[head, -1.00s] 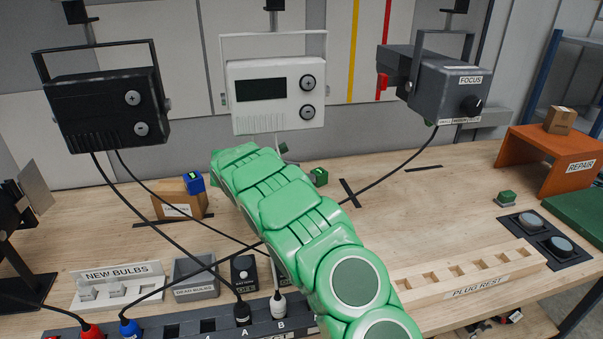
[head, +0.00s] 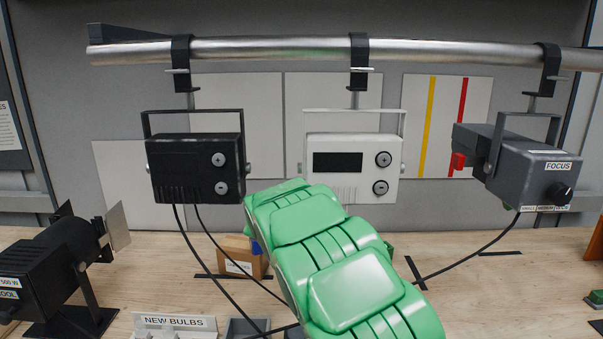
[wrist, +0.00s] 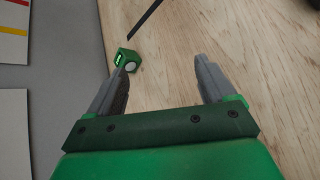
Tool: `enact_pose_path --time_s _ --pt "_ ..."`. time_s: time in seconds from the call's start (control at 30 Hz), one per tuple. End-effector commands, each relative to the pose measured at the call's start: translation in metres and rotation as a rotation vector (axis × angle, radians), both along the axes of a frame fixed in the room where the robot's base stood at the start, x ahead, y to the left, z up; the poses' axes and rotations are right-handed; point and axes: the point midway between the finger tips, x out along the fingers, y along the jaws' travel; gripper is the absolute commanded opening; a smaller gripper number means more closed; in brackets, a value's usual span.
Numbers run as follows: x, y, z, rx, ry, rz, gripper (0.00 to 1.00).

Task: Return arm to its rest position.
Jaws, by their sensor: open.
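My green arm shows in the head view, reaching from the bottom up toward the white unit; its gripper end is hidden behind the arm links there. In the wrist view my gripper (wrist: 165,85) has its two grey fingers spread wide with nothing between them but bare wood further off. A small green block (wrist: 126,60) with a pale round face stands on the bench just beyond the left fingertip in that view. I cannot tell if the fingertip touches it, though it looks apart.
A black unit (head: 195,168), a white unit (head: 335,162) and a grey FOCUS unit (head: 525,170) hang from a metal pipe (head: 270,48). Cables droop to the bench. A black lamp (head: 50,265) stands left. A cardboard box (head: 238,256) sits behind my arm. Bench at right is mostly clear.

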Motion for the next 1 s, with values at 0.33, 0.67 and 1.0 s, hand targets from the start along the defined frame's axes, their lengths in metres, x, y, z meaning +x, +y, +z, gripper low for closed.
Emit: enact_pose_path --time_s 0.33,0.67,1.0 --pt "-0.079 0.003 0.025 0.174 -0.148 -0.213 0.83" --pt "-0.137 -0.016 0.048 0.275 -0.171 -0.341 0.83" --pt "-0.206 -0.035 0.071 0.395 -0.169 -0.465 0.83"
